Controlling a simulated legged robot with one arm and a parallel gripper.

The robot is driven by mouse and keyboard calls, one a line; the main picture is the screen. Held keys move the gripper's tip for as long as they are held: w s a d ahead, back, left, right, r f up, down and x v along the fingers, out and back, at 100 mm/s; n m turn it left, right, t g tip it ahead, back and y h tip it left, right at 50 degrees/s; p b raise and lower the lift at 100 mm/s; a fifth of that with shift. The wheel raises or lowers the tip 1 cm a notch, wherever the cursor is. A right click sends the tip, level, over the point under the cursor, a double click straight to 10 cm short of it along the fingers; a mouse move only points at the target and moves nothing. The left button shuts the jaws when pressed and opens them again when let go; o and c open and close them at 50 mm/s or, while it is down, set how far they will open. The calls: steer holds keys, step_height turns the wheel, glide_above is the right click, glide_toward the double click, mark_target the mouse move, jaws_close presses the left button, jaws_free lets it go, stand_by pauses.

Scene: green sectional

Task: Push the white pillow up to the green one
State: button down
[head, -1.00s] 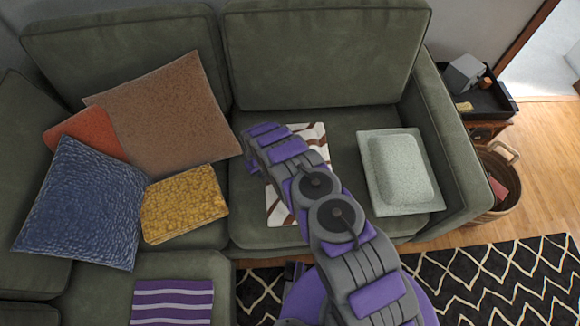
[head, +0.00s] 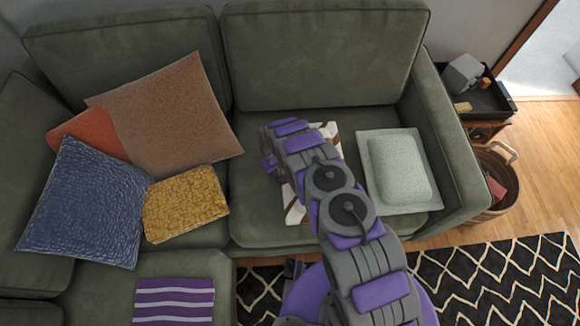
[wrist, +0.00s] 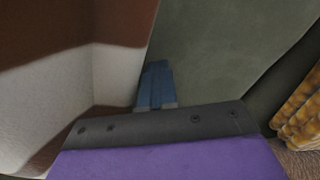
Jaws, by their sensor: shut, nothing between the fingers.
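The white pillow (head: 294,208) with brown bands lies on the right seat, partly hidden under my arm in the head view. It also shows large on the left of the wrist view (wrist: 120,75). The pale green pillow (head: 400,168) lies to its right, by the armrest. At the upper part a narrow strip of seat shows between them; lower down my arm hides whether they touch. My gripper (head: 268,162) is shut and empty at the white pillow's left side. Its blue fingers (wrist: 155,86) are beside the pillow in the wrist view; contact is unclear.
A yellow pillow (head: 185,204), a brown pillow (head: 165,115) and a blue pillow (head: 88,205) lie to the left. The right armrest (head: 450,150) bounds the seat beyond the green pillow. Bare seat lies between my gripper and the yellow pillow.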

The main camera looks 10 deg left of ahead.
steer(key=shift+w+d+p, duration=0.15)
steer(key=shift+w+d, duration=0.1)
steer(key=shift+d, duration=0.85)
steer(key=shift+w+d+p, duration=0.2)
steer(key=shift+d, duration=0.95)
steer(key=shift+w+d+p, duration=0.15)
steer(key=shift+w+d, duration=0.1)
steer(key=shift+d, duration=0.85)
steer(key=shift+a, duration=0.1)
steer(key=shift+s+a+b, duration=0.2)
steer(key=shift+s+a, duration=0.05)
steer(key=shift+a, duration=0.85)
steer(key=shift+s+a+b, duration=0.15)
steer(key=shift+s+a, duration=0.1)
steer(key=shift+a, duration=0.85)
steer(key=shift+r, duration=0.1)
step_height(320, 180, up, 14)
steer(key=p, duration=0.5)
steer(key=shift+p, duration=0.4)
